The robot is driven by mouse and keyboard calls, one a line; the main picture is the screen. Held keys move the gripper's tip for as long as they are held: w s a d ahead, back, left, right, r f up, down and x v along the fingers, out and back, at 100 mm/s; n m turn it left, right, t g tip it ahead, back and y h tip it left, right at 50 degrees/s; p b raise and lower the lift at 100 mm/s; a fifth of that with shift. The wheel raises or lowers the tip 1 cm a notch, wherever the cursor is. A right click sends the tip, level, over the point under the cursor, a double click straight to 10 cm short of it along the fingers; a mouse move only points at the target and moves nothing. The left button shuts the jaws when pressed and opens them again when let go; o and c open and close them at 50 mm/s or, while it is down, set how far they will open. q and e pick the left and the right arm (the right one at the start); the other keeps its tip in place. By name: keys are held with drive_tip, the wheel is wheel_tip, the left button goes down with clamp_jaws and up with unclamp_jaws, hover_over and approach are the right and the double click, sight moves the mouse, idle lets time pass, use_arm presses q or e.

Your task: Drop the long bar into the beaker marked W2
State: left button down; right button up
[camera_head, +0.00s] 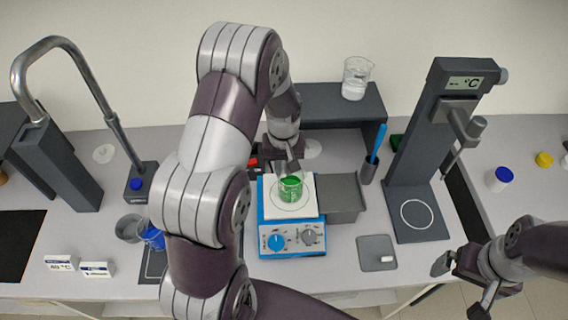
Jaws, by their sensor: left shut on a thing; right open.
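A glass beaker with green liquid (291,189) stands on the white top of a blue hotplate stirrer (292,238). My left gripper (288,165) is just above and behind this beaker, fingers pointing down. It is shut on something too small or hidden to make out. A short white bar (387,259) lies on a grey pad (372,247) right of the stirrer. Another beaker with clear contents (356,78) stands on the back shelf. I cannot read a W2 mark on either beaker. My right gripper (461,287) is open and empty at the lower right.
A dark stand with a °C display (466,83) rises right of the stirrer. A grey holder (369,170) carries a blue-handled tool. A curved metal pipe stand (60,165) is at left. A blue vessel (153,238) sits beside my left arm. Small label cards (97,269) stand front left.

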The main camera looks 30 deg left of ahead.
use_arm(q)
drive_tip(key=shift+d, duration=0.1)
drive_tip(key=c, duration=1)
unclamp_jaws()
drive_tip(key=shift+d, duration=0.2)
drive_tip(key=shift+a, duration=0.1)
use_arm(e)
drive_tip(key=shift+d, duration=0.2)
use_arm(q)
drive_tip(key=shift+a, duration=0.1)
drive_tip(key=shift+r, duration=0.2)
wheel_tip(320, 180, up, 8)
drive_tip(key=b, duration=0.3)
wheel_tip(320, 180, up, 4)
drive_tip(key=p, duration=0.1)
hover_over(284, 170)
drive_tip(key=shift+r, duration=0.15)
use_arm(e)
wheel_tip(284, 170, down, 2)
drive_tip(key=shift+f, duration=0.15)
